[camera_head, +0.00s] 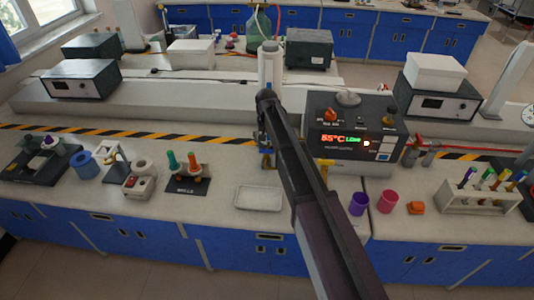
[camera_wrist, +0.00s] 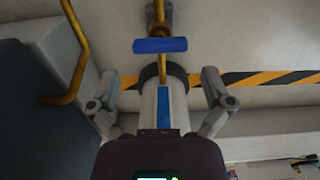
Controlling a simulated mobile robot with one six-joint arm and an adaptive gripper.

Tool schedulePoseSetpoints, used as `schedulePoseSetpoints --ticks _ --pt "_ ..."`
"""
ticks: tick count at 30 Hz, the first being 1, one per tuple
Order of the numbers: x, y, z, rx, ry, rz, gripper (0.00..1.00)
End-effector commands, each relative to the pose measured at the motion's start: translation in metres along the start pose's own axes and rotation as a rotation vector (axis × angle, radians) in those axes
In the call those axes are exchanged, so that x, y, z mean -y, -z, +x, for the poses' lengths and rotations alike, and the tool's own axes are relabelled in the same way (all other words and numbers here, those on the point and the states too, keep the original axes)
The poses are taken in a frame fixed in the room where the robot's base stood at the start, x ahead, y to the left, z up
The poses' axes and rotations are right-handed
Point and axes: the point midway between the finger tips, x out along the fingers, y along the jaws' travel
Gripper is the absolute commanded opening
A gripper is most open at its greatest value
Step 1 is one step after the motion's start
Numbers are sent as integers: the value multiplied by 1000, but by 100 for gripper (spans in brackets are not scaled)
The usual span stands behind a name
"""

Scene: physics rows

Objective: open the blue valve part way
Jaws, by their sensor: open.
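The blue valve handle (camera_wrist: 160,45) is a flat bar lying crosswise on a brass stem at the top middle of the wrist view. My gripper (camera_wrist: 160,78) is open, with one grey finger on each side of the picture. The handle lies a little above the gap between the fingertips in the picture, and neither finger touches it. In the head view my arm hides most of my gripper and the valve. How far the valve is turned is hard to tell.
A brass pipe (camera_wrist: 78,50) runs beside a dark box at the left of the wrist view. In the head view, a heater unit (camera_head: 355,140) with a lit display stands right of my arm. A white tray (camera_head: 259,198) and purple cup (camera_head: 359,204) are near the bench front.

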Motion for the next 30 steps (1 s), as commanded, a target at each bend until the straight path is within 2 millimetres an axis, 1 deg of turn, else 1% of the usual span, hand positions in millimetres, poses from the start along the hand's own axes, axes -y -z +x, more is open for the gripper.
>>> schedulePoseSetpoints --ticks 1,3,15,21,30 --pt "0 0 8 0 0 0 100" --pt "0 0 13 0 0 0 100" --pt "0 0 39 0 0 -1 100" --pt "1 0 43 0 0 -1 100" --pt "1 0 43 0 0 -1 100"
